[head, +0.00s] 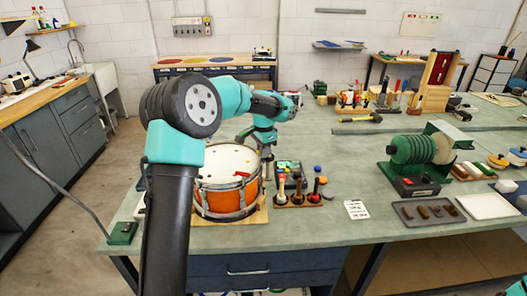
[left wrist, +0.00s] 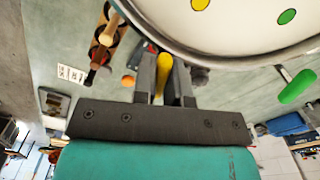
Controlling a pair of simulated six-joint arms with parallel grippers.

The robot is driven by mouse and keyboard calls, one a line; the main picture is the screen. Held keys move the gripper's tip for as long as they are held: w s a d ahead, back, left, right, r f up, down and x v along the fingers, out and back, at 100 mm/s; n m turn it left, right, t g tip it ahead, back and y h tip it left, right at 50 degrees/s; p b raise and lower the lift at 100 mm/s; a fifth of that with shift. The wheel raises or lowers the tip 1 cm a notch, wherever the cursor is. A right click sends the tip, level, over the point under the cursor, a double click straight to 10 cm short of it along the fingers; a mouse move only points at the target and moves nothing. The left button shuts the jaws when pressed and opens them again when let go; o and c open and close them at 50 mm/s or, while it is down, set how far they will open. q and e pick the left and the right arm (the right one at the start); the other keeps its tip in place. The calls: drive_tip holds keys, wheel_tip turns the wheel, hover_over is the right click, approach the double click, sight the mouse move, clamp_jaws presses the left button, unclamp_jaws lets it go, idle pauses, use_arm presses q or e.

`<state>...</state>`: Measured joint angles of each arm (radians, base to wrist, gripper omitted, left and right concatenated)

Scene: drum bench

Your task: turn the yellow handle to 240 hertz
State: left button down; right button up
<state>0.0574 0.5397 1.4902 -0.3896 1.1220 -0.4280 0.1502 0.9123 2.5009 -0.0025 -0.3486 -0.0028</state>
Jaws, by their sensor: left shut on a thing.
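The drum (head: 222,203) has an orange shell and a pale head, and it stands on the bench partly behind my left arm. A red handle (head: 242,174) shows at its rim. In the left wrist view the drum head (left wrist: 235,35) carries a yellow dot (left wrist: 200,4) and a green dot (left wrist: 287,16), and a green handle (left wrist: 298,86) sticks out at the right. My left gripper (head: 266,172) is at the drum's far right side. Its fingers (left wrist: 164,90) are shut on the yellow handle (left wrist: 164,66) in the left wrist view. My right gripper is not in view.
A rack of mallets (head: 299,201) stands close right of the drum. A white printed card (head: 357,210) lies further right, before a grey tray (head: 428,212) and a green ribbed machine (head: 413,155). The bench front between rack and card is clear.

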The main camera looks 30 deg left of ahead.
use_arm(q)
drive_tip(key=shift+n, duration=0.8)
drive_tip(key=c, duration=1.2)
unclamp_jaws()
drive_tip(key=shift+o, duration=0.2)
wheel_tip(320, 180, up, 17)
drive_tip(key=shift+r, duration=0.2)
